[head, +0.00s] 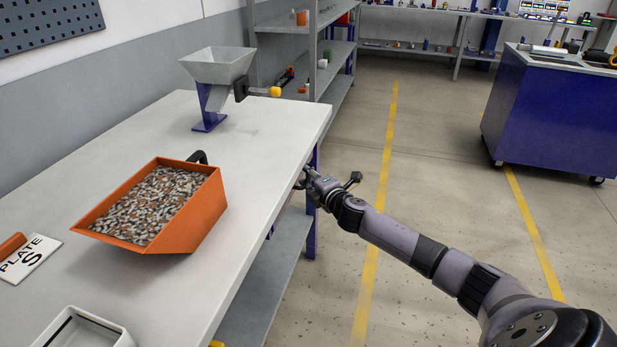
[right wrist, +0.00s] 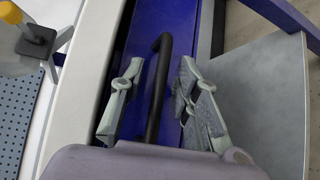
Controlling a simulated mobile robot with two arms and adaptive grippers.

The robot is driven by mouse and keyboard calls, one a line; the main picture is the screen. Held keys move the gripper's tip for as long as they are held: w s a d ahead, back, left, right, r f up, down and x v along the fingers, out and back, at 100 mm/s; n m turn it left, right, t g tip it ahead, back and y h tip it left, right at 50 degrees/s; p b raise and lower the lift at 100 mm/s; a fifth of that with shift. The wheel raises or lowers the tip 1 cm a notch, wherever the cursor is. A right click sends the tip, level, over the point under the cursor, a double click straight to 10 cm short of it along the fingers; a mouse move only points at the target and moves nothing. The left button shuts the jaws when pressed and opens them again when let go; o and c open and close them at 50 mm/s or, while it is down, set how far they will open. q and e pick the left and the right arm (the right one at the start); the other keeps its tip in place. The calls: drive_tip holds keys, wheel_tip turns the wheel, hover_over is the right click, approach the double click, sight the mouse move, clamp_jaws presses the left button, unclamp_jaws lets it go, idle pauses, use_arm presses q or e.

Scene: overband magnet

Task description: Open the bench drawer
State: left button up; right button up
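The blue drawer front (right wrist: 183,22) shows in the right wrist view beside the pale edge of the bench top. A black bar handle (right wrist: 158,80) stands on it. My right gripper (right wrist: 160,70) is open, with one finger on each side of the handle and a visible gap on both sides. In the head view my right gripper (head: 304,180) is at the right edge of the bench (head: 262,130); the drawer and handle are hidden there below the bench top. My left gripper is not in view.
An orange bin of mixed scraps (head: 205,210), a grey hopper (head: 218,66) and a white tray (head: 85,330) stand on the bench. A lower shelf (head: 275,270) lies under it. The floor right of the bench is clear up to a blue cabinet (head: 550,115).

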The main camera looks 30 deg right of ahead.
drive_tip(key=shift+c, duration=0.4)
clamp_jaws()
idle(0.4)
